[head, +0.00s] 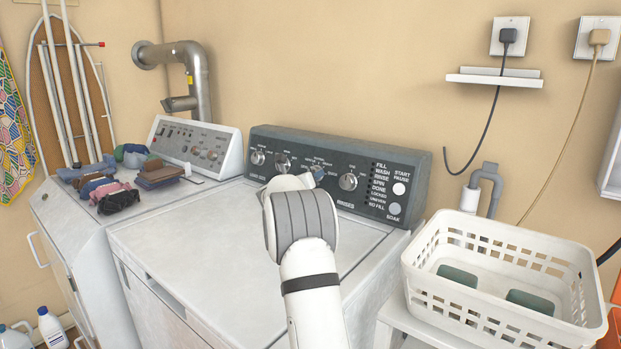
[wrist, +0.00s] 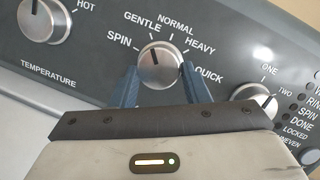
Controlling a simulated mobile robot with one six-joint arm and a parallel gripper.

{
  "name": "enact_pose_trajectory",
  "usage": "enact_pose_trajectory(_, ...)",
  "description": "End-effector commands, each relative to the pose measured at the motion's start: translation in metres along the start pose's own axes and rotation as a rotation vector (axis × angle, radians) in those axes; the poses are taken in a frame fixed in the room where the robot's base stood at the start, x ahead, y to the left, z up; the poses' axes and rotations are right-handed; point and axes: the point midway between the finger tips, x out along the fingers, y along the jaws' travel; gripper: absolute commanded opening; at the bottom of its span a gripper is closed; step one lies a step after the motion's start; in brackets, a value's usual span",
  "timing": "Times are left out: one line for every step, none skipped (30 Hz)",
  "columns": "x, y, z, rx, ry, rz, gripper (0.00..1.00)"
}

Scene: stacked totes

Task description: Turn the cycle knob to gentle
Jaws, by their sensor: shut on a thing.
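The cycle knob (wrist: 160,66) is a silver dial on the dark control panel (wrist: 75,80). In the wrist view, the labels SPIN, GENTLE, NORMAL, HEAVY and QUICK arc around it. Its dark pointer mark is up and slightly left, toward the GENTLE side of the arc. My gripper (wrist: 159,82) has one blue finger at the knob's left side and one at its right, shut on it. In the head view, my gripper (head: 318,174) is at the panel and my arm hides most of the cycle knob.
The temperature knob (wrist: 45,20) is left of the cycle knob, and the rinses knob (wrist: 262,100) is to its right. A white basket (head: 505,325) stands right of the washer (head: 190,255). Folded clothes (head: 160,174) lie on the machine at left.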

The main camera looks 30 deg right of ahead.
Motion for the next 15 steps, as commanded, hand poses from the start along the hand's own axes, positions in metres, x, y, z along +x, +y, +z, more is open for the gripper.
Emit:
enact_pose_trajectory(-0.0005, -0.0001, 0.0018, -0.011, -0.001, 0.004, 0.19)
enact_pose_trajectory(-0.0005, -0.0001, 0.0018, -0.017, -0.001, 0.006, 0.19)
enact_pose_trajectory(-0.0005, 0.0, 0.0018, -0.023, -0.001, 0.008, 0.19)
enact_pose_trajectory(-0.0005, 0.0, 0.0017, -0.026, -0.001, 0.009, 0.19)
enact_pose_trajectory(-0.0005, 0.0, 0.0018, -0.029, 0.0, 0.009, 0.19)
enact_pose_trajectory(-0.0005, 0.0001, 0.0017, -0.032, 0.0, 0.01, 0.19)
enact_pose_trajectory(-0.0005, 0.0001, 0.0017, -0.034, 0.0, 0.011, 0.19)
enact_pose_trajectory(-0.0005, 0.0001, 0.0017, -0.035, 0.0, 0.011, 0.19)
enact_pose_trajectory(-0.0005, 0.0002, 0.0017, -0.035, 0.0, 0.011, 0.19)
enact_pose_trajectory(-0.0005, 0.0002, 0.0018, -0.036, 0.0, 0.011, 0.19)
enact_pose_trajectory(-0.0005, 0.0002, 0.0018, -0.035, 0.0, 0.012, 0.19)
enact_pose_trajectory(-0.0005, 0.0002, 0.0018, -0.035, 0.0, 0.012, 0.19)
enact_pose_trajectory(-0.0006, 0.0003, 0.0018, -0.035, -0.001, 0.011, 0.19)
enact_pose_trajectory(-0.0006, 0.0002, 0.0018, -0.035, -0.001, 0.011, 0.19)
enact_pose_trajectory(-0.0006, 0.0003, 0.0018, -0.035, -0.001, 0.011, 0.19)
